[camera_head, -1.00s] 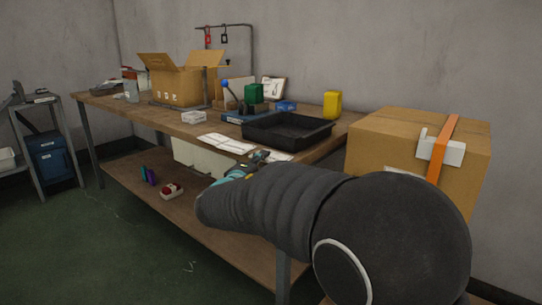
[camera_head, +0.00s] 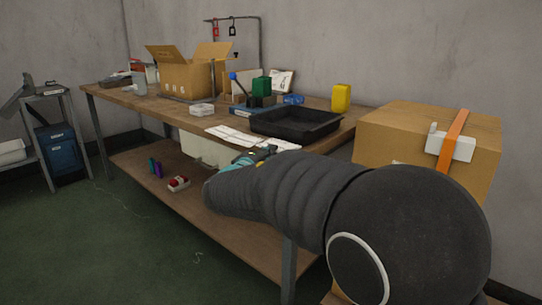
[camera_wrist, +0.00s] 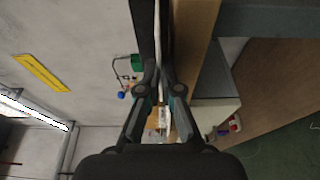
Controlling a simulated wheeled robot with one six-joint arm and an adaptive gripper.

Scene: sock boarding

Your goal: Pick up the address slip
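In the wrist view my gripper (camera_wrist: 162,72) has its two fingers drawn close together, with a thin white strip, the address slip (camera_wrist: 159,30), seen edge-on between them. In the head view white papers (camera_head: 231,133) lie at the front edge of the workbench, beside the black tray. My gripper is at this edge, partly hidden behind my own dark arm. Which paper is the slip is hard to tell in the head view, as the arm covers part of that edge.
The black tray (camera_head: 295,123) stands close behind the papers. A cardboard box with an orange strap (camera_head: 457,130) stands at the right. The open carton (camera_head: 186,79), a small white box (camera_head: 202,110) and the yellow container (camera_head: 341,98) are further off. The workbench (camera_head: 150,107) has a lower shelf.

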